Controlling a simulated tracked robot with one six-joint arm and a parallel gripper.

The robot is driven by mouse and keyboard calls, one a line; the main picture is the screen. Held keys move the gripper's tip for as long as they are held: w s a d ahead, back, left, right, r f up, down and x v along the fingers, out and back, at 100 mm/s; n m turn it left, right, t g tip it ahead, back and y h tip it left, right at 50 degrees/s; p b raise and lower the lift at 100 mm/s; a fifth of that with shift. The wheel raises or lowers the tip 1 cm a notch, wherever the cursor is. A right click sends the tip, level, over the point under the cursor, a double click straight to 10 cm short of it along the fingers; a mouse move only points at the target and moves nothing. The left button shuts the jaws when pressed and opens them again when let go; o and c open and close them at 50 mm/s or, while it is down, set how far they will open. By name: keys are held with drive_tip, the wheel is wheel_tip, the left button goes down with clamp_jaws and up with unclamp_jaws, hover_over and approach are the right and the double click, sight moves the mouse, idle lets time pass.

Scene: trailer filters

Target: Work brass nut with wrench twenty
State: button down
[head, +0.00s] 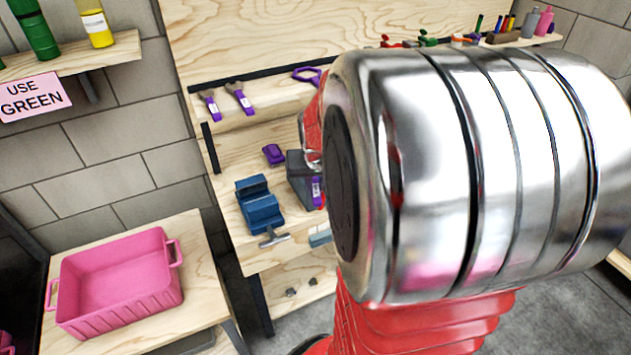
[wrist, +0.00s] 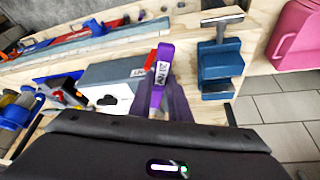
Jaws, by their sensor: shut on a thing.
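A purple-handled wrench (wrist: 164,52) with a white label, which seems to start with 20, stands out from my gripper (wrist: 170,98) in the wrist view. My gripper is shut on its handle. In the head view, part of my gripper (head: 302,180) and a purple labelled piece (head: 317,190) show beside my large silver arm link, which hides the rest. Two more purple-handled wrenches, one on the left (head: 210,104) and one on the right (head: 240,97), hang on the wooden back panel. I cannot make out a brass nut in either view.
A blue vise (head: 259,206) stands on the wooden bench, left of my gripper; it also shows in the wrist view (wrist: 220,68). A grey box (wrist: 118,78) is beside the wrench. A pink bin (head: 118,285) sits at left.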

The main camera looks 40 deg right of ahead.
drive_tip(key=w+a+m+g+h, duration=0.1)
drive_tip(key=w+a+m, duration=0.2)
drive_tip(key=shift+w+m, duration=0.1)
drive_tip(key=shift+m, duration=0.3)
idle(1.0)
drive_tip(key=shift+s+d, duration=0.2)
drive_tip(key=shift+s, duration=0.25)
idle(0.5)
